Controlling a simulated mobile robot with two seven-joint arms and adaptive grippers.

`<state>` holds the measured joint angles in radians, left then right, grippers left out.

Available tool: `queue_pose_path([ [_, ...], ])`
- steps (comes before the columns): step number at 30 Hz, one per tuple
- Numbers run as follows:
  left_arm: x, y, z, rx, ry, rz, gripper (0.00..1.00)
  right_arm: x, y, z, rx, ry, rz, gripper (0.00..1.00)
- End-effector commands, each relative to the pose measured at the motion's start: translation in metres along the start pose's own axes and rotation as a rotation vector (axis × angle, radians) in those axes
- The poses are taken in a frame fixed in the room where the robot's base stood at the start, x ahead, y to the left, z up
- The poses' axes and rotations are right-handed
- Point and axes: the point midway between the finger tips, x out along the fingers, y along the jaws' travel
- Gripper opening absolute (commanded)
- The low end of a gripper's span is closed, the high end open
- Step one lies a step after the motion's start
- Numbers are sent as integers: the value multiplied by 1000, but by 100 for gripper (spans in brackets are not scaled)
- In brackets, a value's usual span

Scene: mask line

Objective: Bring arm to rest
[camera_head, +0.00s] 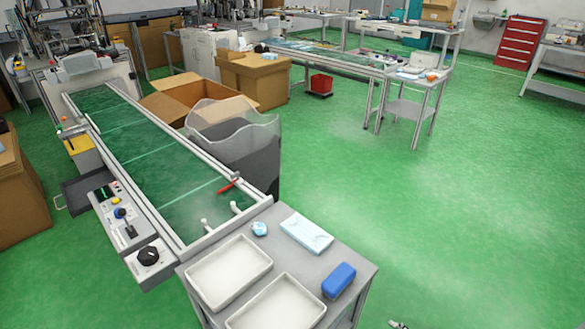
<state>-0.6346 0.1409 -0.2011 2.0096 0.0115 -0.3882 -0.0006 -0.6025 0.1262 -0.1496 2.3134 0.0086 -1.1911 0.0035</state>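A small grey and dark tip shows at the bottom edge, right of centre. It looks like part of my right gripper (398,324), over the green floor and to the right of the small grey table (350,278). Nearly all of it is cut off by the frame, so its fingers cannot be judged. No object shows at it. My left gripper and both arms are out of view.
On the small table stand two white trays (228,272), a light blue-white box (306,233), a blue block (339,280) and a small light-blue item (259,229). A green conveyor (150,165) with a control panel (125,228) adjoins it. The floor (470,210) at right is clear.

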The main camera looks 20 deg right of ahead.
Motion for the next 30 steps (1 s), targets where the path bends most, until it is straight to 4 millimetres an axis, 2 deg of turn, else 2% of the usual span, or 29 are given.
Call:
queue_pose_path([
  [6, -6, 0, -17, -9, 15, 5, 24, 13, -44, -27, 132, 172, -88, 52],
  [9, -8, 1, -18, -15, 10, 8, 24, 16, -65, -37, 215, 259, -132, 52],
  [13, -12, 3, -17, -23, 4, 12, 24, 16, -83, -45, 303, 341, -170, 52],
  [22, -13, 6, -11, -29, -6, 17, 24, 14, -94, -49, 371, 401, -194, 52],
  [23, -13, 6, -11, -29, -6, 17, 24, 15, -94, -49, 371, 401, -194, 50],
  [25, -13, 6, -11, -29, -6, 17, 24, 15, -94, -49, 370, 400, -194, 31],
  [26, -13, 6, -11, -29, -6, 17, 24, 15, -94, -49, 370, 400, -194, 28],
  [30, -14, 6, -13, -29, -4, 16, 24, 15, -94, -49, 370, 400, -194, 28],
])
